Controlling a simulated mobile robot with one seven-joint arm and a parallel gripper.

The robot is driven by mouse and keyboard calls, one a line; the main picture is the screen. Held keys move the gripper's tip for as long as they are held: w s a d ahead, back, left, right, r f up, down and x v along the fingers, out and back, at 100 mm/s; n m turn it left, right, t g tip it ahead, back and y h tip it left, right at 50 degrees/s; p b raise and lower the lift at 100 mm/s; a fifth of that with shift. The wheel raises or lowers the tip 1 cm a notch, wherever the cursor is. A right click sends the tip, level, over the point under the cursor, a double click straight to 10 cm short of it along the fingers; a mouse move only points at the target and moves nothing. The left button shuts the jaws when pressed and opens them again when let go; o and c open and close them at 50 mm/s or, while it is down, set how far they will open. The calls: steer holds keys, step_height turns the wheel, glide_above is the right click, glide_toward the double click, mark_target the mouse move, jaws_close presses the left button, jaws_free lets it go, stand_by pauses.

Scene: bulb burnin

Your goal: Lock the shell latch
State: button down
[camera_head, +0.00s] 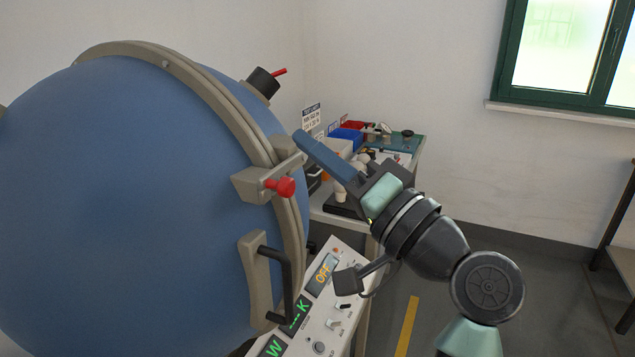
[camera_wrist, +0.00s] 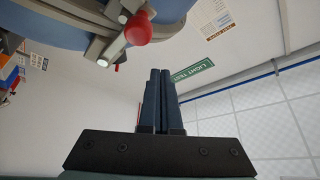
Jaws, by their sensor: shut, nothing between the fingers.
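The shell is a large blue sphere (camera_head: 120,200) with a beige rim band, filling the left of the head view. The shell latch (camera_head: 255,184) is a beige block on the rim with a red knob (camera_head: 286,187). The red knob also shows in the wrist view (camera_wrist: 139,30), up and left of my fingers. My gripper (camera_head: 301,138) is shut and empty, its blue fingers pointing up and left beside the rim, above and right of the knob. It also shows in the wrist view (camera_wrist: 160,74). I cannot tell whether the fingertips touch the rim.
A black handle (camera_head: 284,285) sits on the rim below the latch. A control panel (camera_head: 318,320) with green displays and an OFF display stands below. Behind my gripper, a bench (camera_head: 412,160) holds blue and red bins. Open floor lies to the right.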

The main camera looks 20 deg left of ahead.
steer(key=f+n+b, duration=0.1)
steer(key=b, duration=0.2)
steer(key=f+n+g+y+b, duration=0.1)
steer(key=n+b, duration=0.1)
steer(key=b, duration=0.1)
steer(key=s+f+n+g+b, duration=0.1)
steer(key=n+b, duration=0.1)
steer(key=b, duration=0.1)
steer(key=shift+f+y, duration=0.35)
steer(key=shift+y, duration=0.05)
steer(key=shift+f+b, duration=0.1)
steer(key=shift+b, duration=0.25)
